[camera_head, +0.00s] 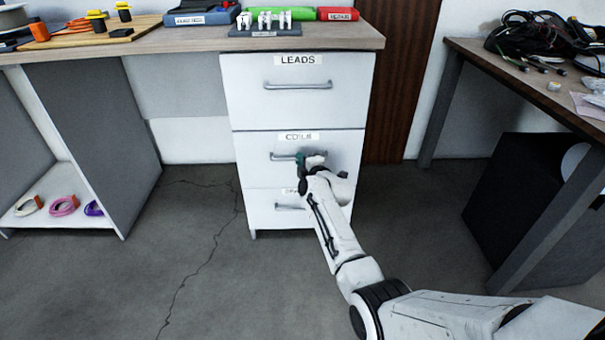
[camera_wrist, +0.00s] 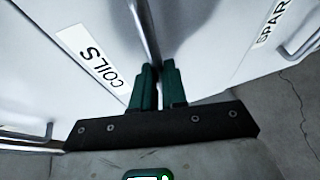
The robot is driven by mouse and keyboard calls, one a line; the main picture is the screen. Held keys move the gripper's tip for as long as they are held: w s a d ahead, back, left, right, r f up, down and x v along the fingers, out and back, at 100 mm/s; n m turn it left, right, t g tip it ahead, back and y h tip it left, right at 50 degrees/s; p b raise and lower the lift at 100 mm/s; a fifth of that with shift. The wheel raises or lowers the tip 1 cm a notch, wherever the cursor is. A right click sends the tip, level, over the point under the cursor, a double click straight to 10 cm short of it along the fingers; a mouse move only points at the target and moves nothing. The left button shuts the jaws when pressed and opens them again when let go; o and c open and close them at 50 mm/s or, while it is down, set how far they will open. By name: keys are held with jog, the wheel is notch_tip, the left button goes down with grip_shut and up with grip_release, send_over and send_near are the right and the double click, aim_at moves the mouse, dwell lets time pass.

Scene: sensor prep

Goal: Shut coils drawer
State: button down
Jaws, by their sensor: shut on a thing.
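The coils drawer (camera_head: 250,150) is the middle of three white drawers, with a "COILS" label and a grey bar handle (camera_head: 280,156). In the head view its front looks about flush with the fronts above and below; any small gap is hard to tell. My gripper (camera_head: 301,157) is at the right part of this handle and hides some of it. In the wrist view the two green fingers of my gripper (camera_wrist: 159,68) are shut on the handle bar (camera_wrist: 146,28), beside the "COILS" label (camera_wrist: 95,62).
The leads drawer (camera_head: 297,100) is above and looks closed. The lowest drawer (camera_head: 265,215) is partly hidden by my arm. A workbench top (camera_head: 170,42) carries boxes and tools. Another table (camera_head: 480,55) stands right, a black box (camera_head: 520,190) beneath it. The floor in front is clear.

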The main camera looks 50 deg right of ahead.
jog(key=shift+w+d, duration=0.2)
jog(key=shift+w, duration=0.1)
jog(key=c, duration=1.2)
grip_release()
jog(key=shift+d, duration=0.2)
jog(key=shift+o, duration=0.2)
jog(key=p+v, duration=0.3)
jog(key=v, duration=0.7)
jog(key=shift+s+a+p, duration=0.25)
jog(key=shift+s+p, duration=0.1)
